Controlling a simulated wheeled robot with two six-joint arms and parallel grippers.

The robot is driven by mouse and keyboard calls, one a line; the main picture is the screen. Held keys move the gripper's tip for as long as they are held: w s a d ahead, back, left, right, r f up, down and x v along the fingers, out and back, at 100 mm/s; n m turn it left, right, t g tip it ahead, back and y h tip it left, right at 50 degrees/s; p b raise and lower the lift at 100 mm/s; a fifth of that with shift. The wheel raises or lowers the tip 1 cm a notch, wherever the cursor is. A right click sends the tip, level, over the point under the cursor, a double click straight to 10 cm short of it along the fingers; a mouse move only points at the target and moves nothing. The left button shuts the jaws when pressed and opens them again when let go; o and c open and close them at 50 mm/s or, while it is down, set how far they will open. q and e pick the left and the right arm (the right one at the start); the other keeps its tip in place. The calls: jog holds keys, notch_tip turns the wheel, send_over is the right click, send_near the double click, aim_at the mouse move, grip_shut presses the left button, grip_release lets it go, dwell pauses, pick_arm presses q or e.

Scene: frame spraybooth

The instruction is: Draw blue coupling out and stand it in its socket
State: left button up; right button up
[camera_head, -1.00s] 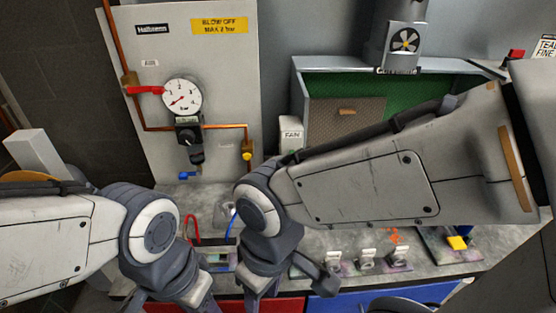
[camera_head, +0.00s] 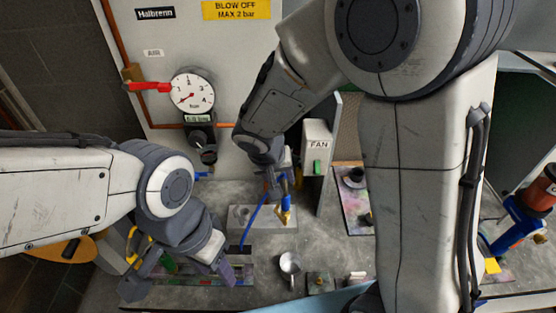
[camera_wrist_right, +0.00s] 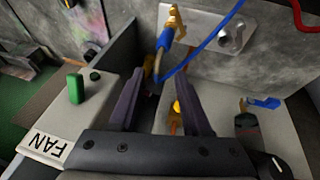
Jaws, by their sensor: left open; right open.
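The blue coupling (camera_head: 284,188) has a brass lower end and a thin blue hose. My left gripper (camera_head: 180,278) is open and empty over a tray at the lower left.
A fan box (camera_head: 318,145) stands right of the coupling. The pressure gauge (camera_head: 192,92) and red valve handle (camera_head: 146,87) are on the wall panel. My right arm hides much of the right side.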

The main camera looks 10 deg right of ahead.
aim_at(286, 181)
jog(key=shift+m, duration=0.4)
jog(key=x, duration=0.4)
jog(key=w+x, duration=0.1)
jog(key=x, duration=0.6)
jog(key=shift+w+d+b, duration=0.3)
jog(key=shift+d+b, duration=0.05)
grip_shut()
jog(key=shift+r, duration=0.55)
dwell(1.0)
jog(key=shift+r+p, duration=2.05)
jog(key=shift+r, duration=0.5)
